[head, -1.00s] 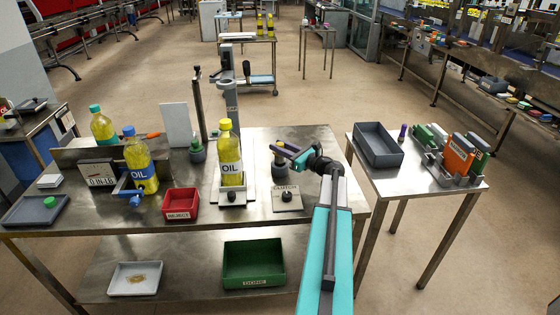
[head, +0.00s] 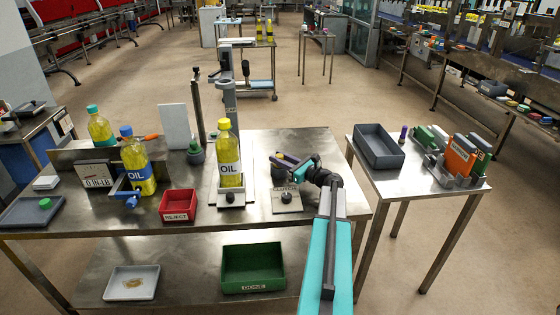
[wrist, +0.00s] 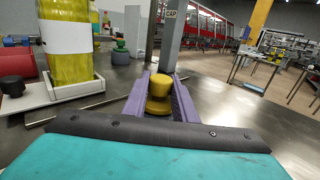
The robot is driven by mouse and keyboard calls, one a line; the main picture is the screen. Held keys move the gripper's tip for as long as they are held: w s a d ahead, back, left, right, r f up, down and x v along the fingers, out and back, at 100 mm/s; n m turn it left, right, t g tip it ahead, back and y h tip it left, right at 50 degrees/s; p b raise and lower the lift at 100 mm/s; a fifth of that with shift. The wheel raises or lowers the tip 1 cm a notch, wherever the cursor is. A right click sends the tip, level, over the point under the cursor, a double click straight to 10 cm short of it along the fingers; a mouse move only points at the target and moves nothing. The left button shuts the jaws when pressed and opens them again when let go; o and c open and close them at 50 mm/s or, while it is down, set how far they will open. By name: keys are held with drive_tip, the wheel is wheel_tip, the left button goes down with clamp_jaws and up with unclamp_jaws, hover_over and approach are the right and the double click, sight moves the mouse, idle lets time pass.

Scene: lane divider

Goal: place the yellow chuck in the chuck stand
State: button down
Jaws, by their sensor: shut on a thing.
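The yellow chuck (wrist: 158,95), a waisted yellow piece, sits upright between the purple fingers of my gripper (wrist: 160,88) in the wrist view. In the head view my gripper (head: 284,160) is over the right part of the main table, and the chuck cannot be made out there. A dark cylinder (head: 278,173) stands just below the fingers, behind the plate marked CLUTCH (head: 287,201). A dark green round piece (head: 195,156) left of the grey post also shows in the wrist view (wrist: 120,55). I cannot tell which of these is the chuck stand.
An oil bottle with a yellow cap (head: 229,160) stands in a holder left of my gripper. The grey post (head: 231,103) rises behind it. A red reject bin (head: 178,205) is further left. A side table with a dark tray (head: 378,147) is right.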

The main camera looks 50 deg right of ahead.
drive_tip(key=shift+f, duration=0.1)
drive_tip(key=c, duration=1.4)
unclamp_jaws()
drive_tip(key=shift+c, duration=0.2)
drive_tip(key=shift+r, duration=0.2)
drive_tip(key=shift+s+f, duration=0.15)
drive_tip(key=shift+s, duration=0.55)
drive_tip(key=s+b, duration=0.1)
drive_tip(key=s, duration=0.2)
drive_tip(key=s+b, duration=0.1)
drive_tip(key=s, duration=0.3)
drive_tip(key=s+d+b, duration=0.1)
drive_tip(key=s, duration=0.2)
drive_tip(key=shift+s, duration=0.3)
